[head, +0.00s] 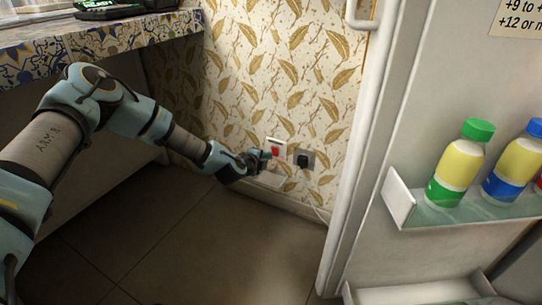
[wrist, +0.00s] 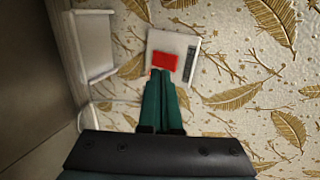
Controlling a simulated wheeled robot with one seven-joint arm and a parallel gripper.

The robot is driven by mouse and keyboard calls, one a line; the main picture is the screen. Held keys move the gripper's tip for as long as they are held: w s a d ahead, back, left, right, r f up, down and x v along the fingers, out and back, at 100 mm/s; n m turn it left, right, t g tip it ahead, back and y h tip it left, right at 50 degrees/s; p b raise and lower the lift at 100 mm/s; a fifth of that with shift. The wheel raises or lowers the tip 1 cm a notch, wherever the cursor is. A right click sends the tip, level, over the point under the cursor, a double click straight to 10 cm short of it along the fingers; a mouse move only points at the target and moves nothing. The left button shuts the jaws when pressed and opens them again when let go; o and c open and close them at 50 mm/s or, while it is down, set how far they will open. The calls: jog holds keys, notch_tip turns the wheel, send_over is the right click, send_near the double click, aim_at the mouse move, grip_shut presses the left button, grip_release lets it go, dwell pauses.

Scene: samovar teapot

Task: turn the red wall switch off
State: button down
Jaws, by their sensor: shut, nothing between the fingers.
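The red wall switch (head: 275,151) sits on a white plate on the leaf-patterned wall, low down near the floor. In the wrist view the red switch (wrist: 165,61) shows on its white plate (wrist: 172,42), just beyond my fingertips. My gripper (head: 266,155) reaches the wall from the left, close beside the switch. In the wrist view my gripper (wrist: 163,74) has its two green fingers together, with nothing between them. The fingertips overlap the lower edge of the switch in that view. I cannot tell whether they touch it.
A grey socket with a black plug (head: 303,157) is right of the switch, with a pale cable below. An open fridge door (head: 415,208) with bottles (head: 459,165) fills the right side. A tiled counter (head: 110,37) overhangs the left. The floor (head: 210,245) is clear.

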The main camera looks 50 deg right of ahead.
aim_at(277, 152)
jog(key=shift+w+d+r+b, duration=0.15)
jog(key=shift+w+d, duration=0.05)
jog(key=shift+d, duration=0.55)
jog(key=shift+w+d+r+b, duration=0.1)
jog(key=shift+w+d+b, duration=0.1)
jog(key=shift+d, duration=0.5)
jog(key=shift+s+d+p, duration=0.15)
jog(key=shift+s+p, duration=0.15)
jog(key=shift+p, duration=0.45)
jog(key=shift+d+g+y+p, duration=0.15)
jog(key=shift+g+y+p, duration=0.35)
jog(key=shift+p, duration=0.5)
jog(key=shift+w+f+b, duration=0.1)
jog(key=shift+f+b, duration=0.3)
jog(key=shift+f, duration=0.05)
jog(key=shift+r, duration=0.15)
